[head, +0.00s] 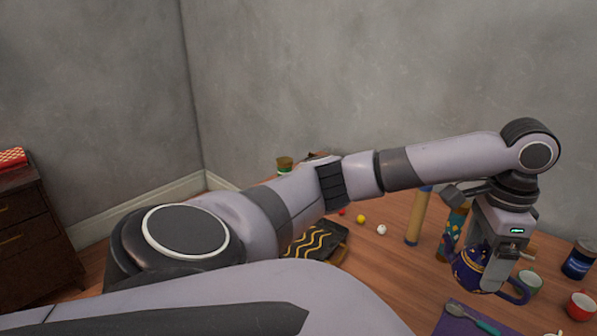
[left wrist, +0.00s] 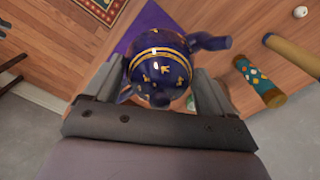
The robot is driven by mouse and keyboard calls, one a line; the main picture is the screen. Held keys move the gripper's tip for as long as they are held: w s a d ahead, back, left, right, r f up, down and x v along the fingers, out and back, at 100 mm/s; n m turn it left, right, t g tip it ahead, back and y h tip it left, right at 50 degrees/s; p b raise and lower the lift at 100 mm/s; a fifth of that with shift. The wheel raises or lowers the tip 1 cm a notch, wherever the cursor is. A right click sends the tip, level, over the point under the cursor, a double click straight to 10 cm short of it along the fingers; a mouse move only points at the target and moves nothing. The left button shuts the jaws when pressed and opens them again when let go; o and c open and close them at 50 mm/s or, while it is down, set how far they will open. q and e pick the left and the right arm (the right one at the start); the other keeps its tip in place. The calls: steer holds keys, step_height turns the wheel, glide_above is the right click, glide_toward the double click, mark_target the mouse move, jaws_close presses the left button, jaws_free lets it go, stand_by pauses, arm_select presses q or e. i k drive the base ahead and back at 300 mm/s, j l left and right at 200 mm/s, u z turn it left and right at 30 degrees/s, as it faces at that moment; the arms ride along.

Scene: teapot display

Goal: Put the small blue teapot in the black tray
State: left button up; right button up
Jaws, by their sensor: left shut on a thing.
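The small blue teapot (head: 467,270), dark blue with gold bands and marks, is at the right in the head view. My left gripper (head: 488,268) points down and is shut on it. The left wrist view shows the teapot (left wrist: 160,66) between the two fingers (left wrist: 160,88), with its spout or handle sticking out to the upper right. I cannot tell whether its base touches anything. A flat black tray (head: 318,243) with gold wavy lines lies on the wooden table, left of the teapot and partly hidden behind my left arm. My right gripper is not in view.
A purple cloth (head: 452,322) with a spoon (head: 472,318) lies near the teapot. Small balls (head: 381,230) lie nearby. Mugs (head: 580,306) and a dark jar (head: 578,262) are at right.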

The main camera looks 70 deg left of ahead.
mark_target(300, 241)
steer(key=j+u, duration=0.25)
steer(key=j, duration=0.6)
steer(key=i+j+u, duration=0.1)
steer(key=j+u, duration=0.15)
steer(key=j, duration=0.55)
